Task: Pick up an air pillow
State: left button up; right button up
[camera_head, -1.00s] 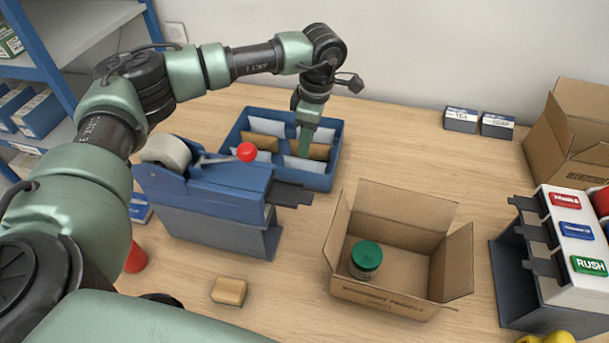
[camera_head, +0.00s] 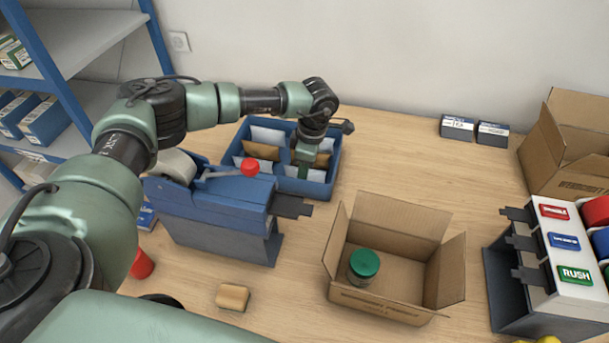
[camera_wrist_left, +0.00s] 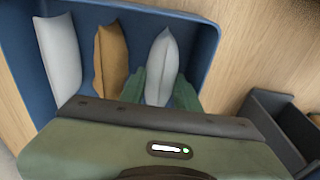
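A blue tray (camera_head: 334,168) stands behind the tape dispenser and holds white and brown pillow-shaped packs in rows. The wrist view shows the tray wall (camera_wrist_left: 207,45) and three packs side by side: a white one (camera_wrist_left: 60,50), a brown one (camera_wrist_left: 111,55) and a white air pillow (camera_wrist_left: 162,60). My left gripper (camera_head: 303,170) points down into the right front part of the tray. In the wrist view its green fingers (camera_wrist_left: 160,92) are apart, one on each side of that white pillow. Whether they touch it I cannot tell. My right gripper is not in view.
The tape dispenser (camera_head: 215,215) with a red knob stands close in front of the tray. An open carton (camera_head: 385,300) holding a green-lidded jar (camera_head: 363,264) is at front centre. A stamp rack (camera_head: 560,275) and another carton (camera_head: 570,150) stand at right.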

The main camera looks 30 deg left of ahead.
pick_arm(q)
grip_shut()
jog(key=shift+r, duration=0.1)
